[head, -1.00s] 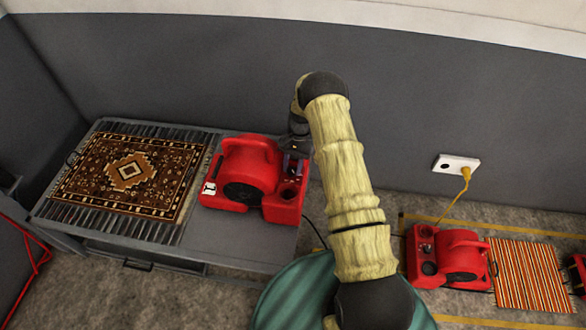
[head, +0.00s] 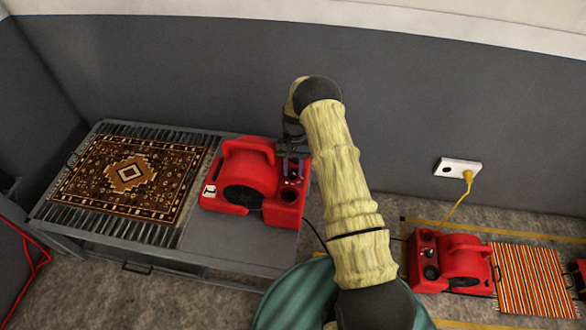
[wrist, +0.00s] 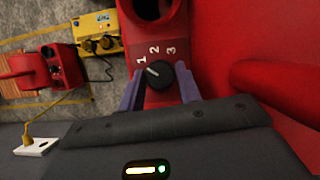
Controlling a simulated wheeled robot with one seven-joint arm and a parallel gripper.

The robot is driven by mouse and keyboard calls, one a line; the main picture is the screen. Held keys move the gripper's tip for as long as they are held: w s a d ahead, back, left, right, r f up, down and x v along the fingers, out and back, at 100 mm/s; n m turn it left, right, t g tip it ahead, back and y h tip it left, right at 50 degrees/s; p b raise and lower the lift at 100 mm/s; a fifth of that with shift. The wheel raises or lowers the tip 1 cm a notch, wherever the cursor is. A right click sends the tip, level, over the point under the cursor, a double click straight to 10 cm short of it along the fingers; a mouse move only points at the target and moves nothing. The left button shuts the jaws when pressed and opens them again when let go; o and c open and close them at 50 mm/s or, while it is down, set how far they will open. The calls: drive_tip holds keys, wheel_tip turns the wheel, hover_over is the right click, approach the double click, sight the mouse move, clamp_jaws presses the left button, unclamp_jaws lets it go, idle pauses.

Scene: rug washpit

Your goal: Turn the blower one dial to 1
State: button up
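A red blower (head: 248,172) stands on the right part of the grey table. Its black dial (wrist: 160,76) shows in the wrist view below the white numbers 1, 2 and 3. The dial's white mark points up and left, towards the 1. My gripper (wrist: 160,82) is at the dial, with one purple finger on each side of it. The fingers stand apart, with narrow gaps seeming to show beside the dial; contact is hard to judge. In the head view, my gripper (head: 292,165) is over the blower's right end, partly hidden by my arm.
A patterned rug (head: 130,172) lies on the table left of the blower. A second red blower (head: 462,262) stands on the floor near a striped rug (head: 528,278). A yellow box with knobs (wrist: 98,28) shows in the wrist view. A wall socket (head: 458,168) holds a yellow plug.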

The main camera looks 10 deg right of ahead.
drive_tip(key=o, duration=0.4)
drive_tip(key=v, duration=1.7)
drive_tip(key=shift+r, duration=0.25)
drive_tip(key=shift+r, duration=0.1)
